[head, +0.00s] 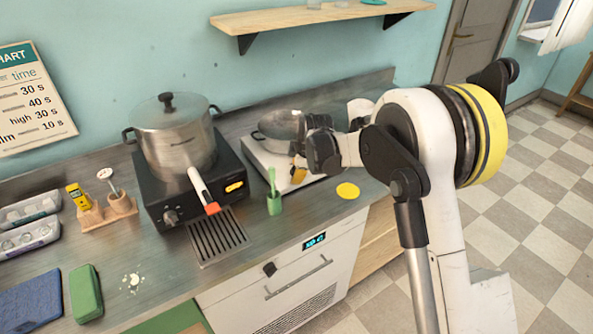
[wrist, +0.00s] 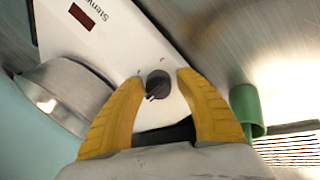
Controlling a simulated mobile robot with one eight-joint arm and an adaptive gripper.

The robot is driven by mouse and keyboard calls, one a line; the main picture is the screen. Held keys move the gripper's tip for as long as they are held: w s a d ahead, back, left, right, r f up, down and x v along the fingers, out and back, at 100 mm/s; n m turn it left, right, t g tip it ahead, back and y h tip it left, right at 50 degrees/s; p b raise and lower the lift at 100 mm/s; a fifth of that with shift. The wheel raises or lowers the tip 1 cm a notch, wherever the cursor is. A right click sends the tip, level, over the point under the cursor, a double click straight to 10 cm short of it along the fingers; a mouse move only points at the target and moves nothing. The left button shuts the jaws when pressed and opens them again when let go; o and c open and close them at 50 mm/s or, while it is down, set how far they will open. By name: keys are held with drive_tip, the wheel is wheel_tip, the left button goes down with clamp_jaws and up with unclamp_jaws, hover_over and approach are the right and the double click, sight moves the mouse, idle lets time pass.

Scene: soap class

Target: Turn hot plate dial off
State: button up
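A white hot plate (head: 257,158) stands on the counter, partly hidden by my arm in the head view. Its dark round dial (wrist: 158,84) shows in the wrist view on the white front panel (wrist: 110,50), with a pointer toward the lower left. My gripper (wrist: 161,76) has its yellow fingers apart, one on each side of the dial, with small gaps visible; I cannot tell whether they touch it. In the head view my gripper (head: 298,168) is at the white plate's front, and the dial is hidden there. A metal pan (head: 278,126) sits on this plate.
A black hot plate (head: 150,190) with a lidded pot (head: 175,140) and its own dial (head: 170,217) stands to the left. A yellow disc (head: 347,190) lies right.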

drive_tip(key=shift+o, duration=0.5)
drive_tip(key=shift+r, duration=0.1)
drive_tip(key=shift+s+r, duration=0.1)
drive_tip(key=shift+r, duration=0.15)
drive_tip(key=v, duration=1.1)
drive_tip(key=shift+d, duration=0.2)
drive_tip(key=shift+s+r, duration=0.15)
drive_tip(key=shift+s, duration=0.05)
drive_tip(key=s+d+r+m+t, duration=0.1)
drive_tip(key=s+d+r+m, duration=0.4)
drive_tip(key=s, duration=0.3)
drive_tip(key=s+d+r+m, duration=0.3)
drive_tip(key=s+d+r, duration=0.1)
drive_tip(key=s+d, duration=0.25)
drive_tip(key=s+d+f+m, duration=0.1)
drive_tip(key=s+d+m, duration=0.1)
drive_tip(key=s, duration=0.4)
drive_tip(key=s+d+f+m+t+h, duration=0.1)
drive_tip(key=s+d+m, duration=0.2)
drive_tip(key=s, duration=0.3)
drive_tip(key=s+d+f+m+h, duration=0.1)
drive_tip(key=s+d+m, duration=0.1)
drive_tip(key=s+m, duration=0.3)
drive_tip(key=shift+s+d+f, duration=0.3)
drive_tip(key=shift+s+f, duration=0.1)
drive_tip(key=shift+s, duration=0.75)
